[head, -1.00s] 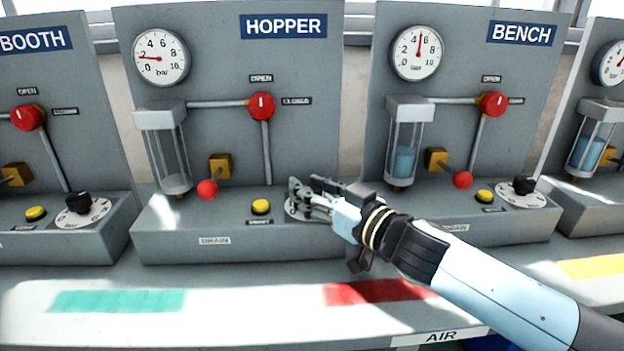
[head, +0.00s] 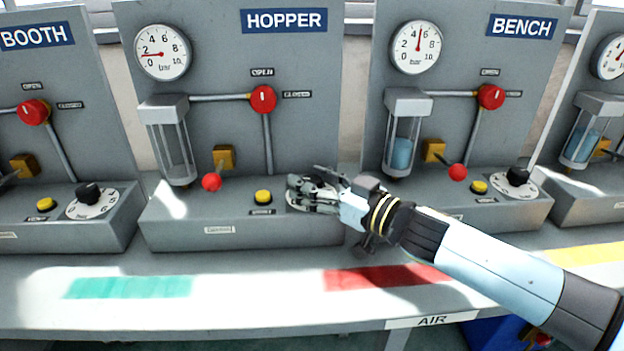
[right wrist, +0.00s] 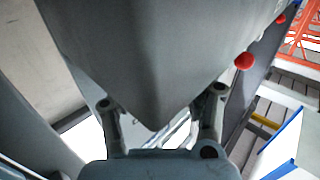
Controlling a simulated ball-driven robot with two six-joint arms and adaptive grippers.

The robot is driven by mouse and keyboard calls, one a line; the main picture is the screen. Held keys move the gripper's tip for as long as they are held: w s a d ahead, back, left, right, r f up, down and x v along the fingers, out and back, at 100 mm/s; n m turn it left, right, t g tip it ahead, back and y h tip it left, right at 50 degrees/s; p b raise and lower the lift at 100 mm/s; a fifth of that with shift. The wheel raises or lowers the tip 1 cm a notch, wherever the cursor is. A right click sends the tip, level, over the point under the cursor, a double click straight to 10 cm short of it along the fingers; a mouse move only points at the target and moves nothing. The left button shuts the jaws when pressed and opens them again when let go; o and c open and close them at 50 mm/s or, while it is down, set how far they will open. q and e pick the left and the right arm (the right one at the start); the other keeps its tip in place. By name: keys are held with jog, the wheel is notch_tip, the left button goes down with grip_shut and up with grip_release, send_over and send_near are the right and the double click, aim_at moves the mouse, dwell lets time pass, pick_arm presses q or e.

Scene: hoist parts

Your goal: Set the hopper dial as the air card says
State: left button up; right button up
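The HOPPER station (head: 215,120) stands left of centre in the head view. Its dial (head: 296,209) is at the right end of its base; only a pale edge shows, and its knob and pointer setting are hidden by my right gripper. My right gripper (head: 300,192) is at this dial, its fingers over it. The right wrist view shows the fingers (right wrist: 160,115) apart on either side of a large grey shape; their tips and any grip on the knob are hidden. No readable air card is in view. My left gripper is not in view.
The hopper's yellow button (head: 263,197), red-knobbed lever (head: 211,183) and red valve (head: 263,100) are left of my gripper. Its gauge (head: 162,52) reads low. BOOTH (head: 62,100) and BENCH (head: 470,60) stations flank it. An AIR label (head: 432,320) marks the table's front edge.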

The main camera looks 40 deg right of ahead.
jog(key=shift+o, duration=0.5)
jog(key=v, duration=1.2)
jog(key=shift+w, duration=0.1)
